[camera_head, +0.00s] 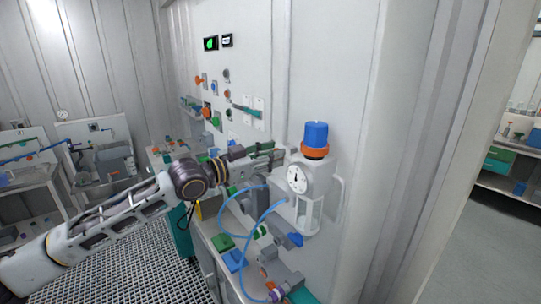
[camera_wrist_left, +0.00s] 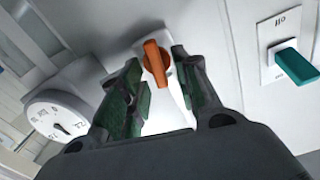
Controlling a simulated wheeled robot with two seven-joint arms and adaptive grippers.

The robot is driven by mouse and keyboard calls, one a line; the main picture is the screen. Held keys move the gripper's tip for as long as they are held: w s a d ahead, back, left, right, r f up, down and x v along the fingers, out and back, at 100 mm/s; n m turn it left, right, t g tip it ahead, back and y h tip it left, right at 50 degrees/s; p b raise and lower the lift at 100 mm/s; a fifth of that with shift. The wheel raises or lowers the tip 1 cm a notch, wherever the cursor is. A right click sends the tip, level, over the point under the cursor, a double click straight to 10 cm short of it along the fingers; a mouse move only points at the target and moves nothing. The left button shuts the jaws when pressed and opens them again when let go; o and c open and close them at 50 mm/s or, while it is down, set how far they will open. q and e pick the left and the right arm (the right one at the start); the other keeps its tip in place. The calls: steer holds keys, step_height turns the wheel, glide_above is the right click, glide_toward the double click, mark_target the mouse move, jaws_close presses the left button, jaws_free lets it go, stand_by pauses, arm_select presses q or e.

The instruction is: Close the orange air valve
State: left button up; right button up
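The orange air valve has an orange lever handle (camera_wrist_left: 157,62) on a white plate, seen in the left wrist view. The lever stands roughly upright in that picture, tilted slightly. My left gripper (camera_wrist_left: 164,78) is open, its dark green fingers on either side of the lever with gaps showing. I cannot tell how deep the lever sits between the fingertips. In the head view my left gripper (camera_head: 268,153) is at the wall panel, left of the blue-capped vessel, and the orange lever cannot be made out there. My right gripper is not in view.
A teal lever (camera_wrist_left: 297,66) on its own plate is right of the gripper in the wrist view. A dial gauge (camera_head: 299,178) on the vessel with a blue cap (camera_head: 316,135) is close beside the gripper. Blue hoses (camera_head: 262,222) hang below. Several knobs are on the wall.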

arm_select(q)
jaws_close()
steer(key=shift+m, duration=0.4)
steer(key=m+p, duration=0.1)
steer(key=m, duration=0.4)
steer(key=f+m, duration=0.1)
steer(key=m, duration=0.4)
steer(key=s+m+p, duration=0.1)
steer(key=m, duration=0.4)
steer(key=shift+d+f+p, duration=0.15)
steer(key=shift+d+p, duration=0.15)
steer(key=shift+p, duration=0.05)
steer(key=shift+o, duration=0.7)
jaws_free()
